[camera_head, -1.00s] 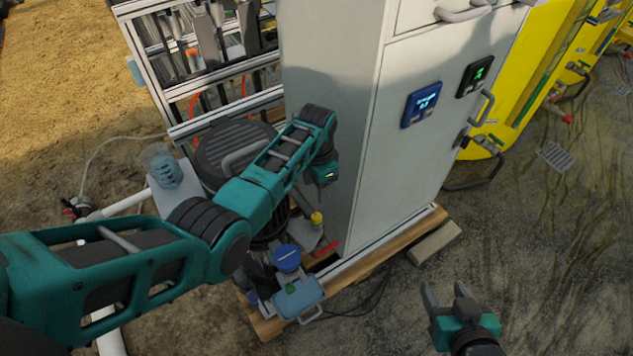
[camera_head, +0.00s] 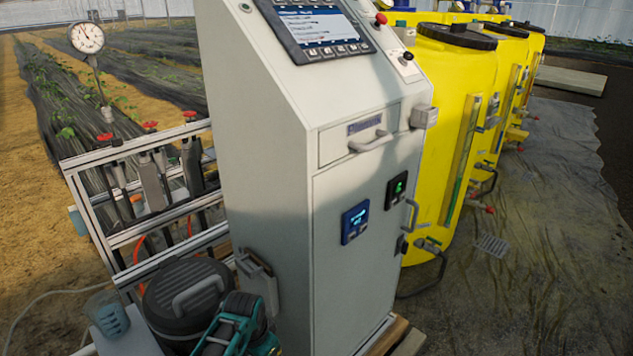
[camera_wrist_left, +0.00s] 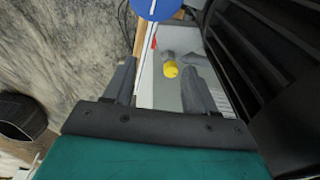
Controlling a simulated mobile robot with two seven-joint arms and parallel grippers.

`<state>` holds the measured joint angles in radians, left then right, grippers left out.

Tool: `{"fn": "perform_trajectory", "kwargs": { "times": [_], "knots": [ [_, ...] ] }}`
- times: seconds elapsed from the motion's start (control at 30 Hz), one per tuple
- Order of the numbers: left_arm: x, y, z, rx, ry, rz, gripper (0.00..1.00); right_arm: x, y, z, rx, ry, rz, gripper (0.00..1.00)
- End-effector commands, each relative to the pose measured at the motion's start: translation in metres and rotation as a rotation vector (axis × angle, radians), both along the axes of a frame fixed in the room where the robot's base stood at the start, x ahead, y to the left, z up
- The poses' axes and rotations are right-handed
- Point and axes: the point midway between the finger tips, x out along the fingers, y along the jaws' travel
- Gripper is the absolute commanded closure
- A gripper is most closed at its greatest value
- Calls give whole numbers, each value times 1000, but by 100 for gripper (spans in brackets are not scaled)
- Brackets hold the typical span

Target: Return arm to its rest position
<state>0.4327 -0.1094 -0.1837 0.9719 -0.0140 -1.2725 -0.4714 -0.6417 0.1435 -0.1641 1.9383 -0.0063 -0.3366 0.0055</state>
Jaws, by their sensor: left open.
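In the left wrist view my left gripper (camera_wrist_left: 160,85) is open, with its two dark fingers apart. A yellow knob (camera_wrist_left: 170,69) shows between the fingers, beyond them; nothing is visibly gripped. A blue round cap (camera_wrist_left: 156,8) and a small red handle (camera_wrist_left: 154,42) lie further up in that view. In the head view only a teal and black part of my left arm shows at the bottom edge, in front of the black lidded drum (camera_head: 190,300). The left gripper itself is below that picture. My right gripper is in neither view.
A tall grey control cabinet (camera_head: 265,170) stands close beside the arm. Yellow tanks (camera_head: 450,90) stand behind it on the right. A metal frame (camera_head: 95,185) with red-topped valves and a pressure gauge (camera_head: 87,38) is at left. A blue cup (camera_head: 110,318) stands at lower left.

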Motion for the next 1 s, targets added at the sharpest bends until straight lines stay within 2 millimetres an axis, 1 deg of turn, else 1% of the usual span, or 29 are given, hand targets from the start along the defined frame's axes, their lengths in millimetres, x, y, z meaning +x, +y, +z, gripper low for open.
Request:
{"fn": "perform_trajectory", "kwargs": {
  "times": [0.03, 0.17, 0.2, 0.33, 0.43, 0.57, 0.7, 0.8, 0.9, 1.0],
  "knots": [
    [-10, 5, -10, -11, -31, 29, 44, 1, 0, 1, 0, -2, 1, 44],
    [-31, 18, -27, -46, -139, 110, 44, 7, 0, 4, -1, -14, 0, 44],
    [-39, 22, -31, -58, -174, 136, 44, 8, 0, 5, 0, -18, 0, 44],
    [-64, 35, -35, -100, -288, 209, 44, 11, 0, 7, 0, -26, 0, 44],
    [-86, 43, -31, -136, -373, 258, 44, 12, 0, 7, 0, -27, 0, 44],
    [-117, 52, -17, -196, -486, 314, 44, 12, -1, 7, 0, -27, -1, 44],
    [-149, 57, 9, -271, -602, 361, 44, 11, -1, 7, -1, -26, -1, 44],
    [-167, 58, 29, -325, -666, 384, 44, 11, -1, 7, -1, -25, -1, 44],
    [-179, 58, 45, -364, -708, 397, 44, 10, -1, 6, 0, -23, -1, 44],
    [-185, 58, 54, -388, -732, 405, 44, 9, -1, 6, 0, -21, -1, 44]
  ]
}}
